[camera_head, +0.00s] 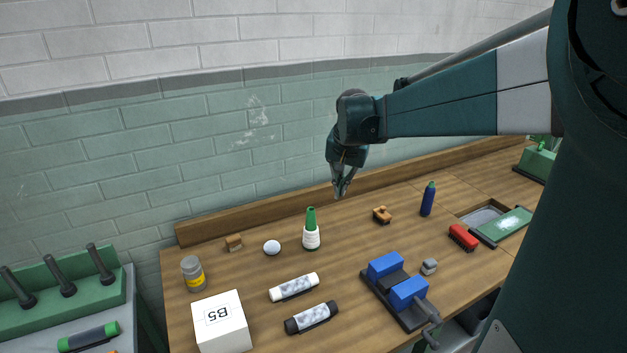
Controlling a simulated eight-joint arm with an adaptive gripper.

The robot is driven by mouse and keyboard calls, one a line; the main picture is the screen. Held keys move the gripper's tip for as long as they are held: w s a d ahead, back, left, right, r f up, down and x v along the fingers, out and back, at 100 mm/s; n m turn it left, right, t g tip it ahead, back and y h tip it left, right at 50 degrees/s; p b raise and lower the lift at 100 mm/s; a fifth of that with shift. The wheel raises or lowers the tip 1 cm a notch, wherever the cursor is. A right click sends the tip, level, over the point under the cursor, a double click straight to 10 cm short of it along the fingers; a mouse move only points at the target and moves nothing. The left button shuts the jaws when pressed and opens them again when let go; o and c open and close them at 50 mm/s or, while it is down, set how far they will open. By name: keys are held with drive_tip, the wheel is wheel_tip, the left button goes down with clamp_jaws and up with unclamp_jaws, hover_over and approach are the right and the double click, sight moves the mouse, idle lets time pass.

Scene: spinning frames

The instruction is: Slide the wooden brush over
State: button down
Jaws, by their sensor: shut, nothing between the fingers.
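A small orange-brown wooden piece with dark parts (381,215), which looks like the wooden brush, lies on the wooden bench (350,260) right of the middle. A second small brown block (233,242) lies near the back left of the bench; it is too small to tell whether it is a brush. My gripper (339,194) points down, shut and empty. It appears above the back of the bench, left of the orange-brown piece and apart from it.
A green-and-white bottle (311,232) stands below and left of my gripper. A blue bottle (427,199) and red block (463,237) are on the right. A blue-jawed vise (397,286) sits in front. Bare bench lies between the green-and-white bottle and the orange-brown piece.

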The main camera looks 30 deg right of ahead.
drive_tip(key=w+d+f+m+g+p, duration=0.15)
drive_tip(key=w+d, duration=0.25)
drive_tip(key=d, duration=0.5)
drive_tip(key=w+d+f+m+p, duration=0.2)
drive_tip(key=w+d+f+m, duration=0.1)
drive_tip(key=d, duration=0.5)
drive_tip(key=m+g+y+p, duration=0.1)
drive_tip(key=m+g+p, duration=0.1)
drive_tip(key=m+p, duration=0.2)
hover_over(398, 215)
wheel_tip(398, 215, down, 10)
drive_tip(key=shift+d+f, duration=0.35)
drive_tip(key=shift+f, duration=0.2)
drive_tip(key=shift+f, duration=0.1)
wheel_tip(398, 215, down, 10)
drive_tip(key=shift+r, duration=0.25)
drive_tip(key=shift+a+f, duration=0.2)
drive_tip(key=shift+a, duration=0.15)
drive_tip(key=shift+s+a+r, duration=0.1)
drive_tip(key=shift+a+r, duration=0.05)
drive_tip(key=shift+a, duration=1.5)
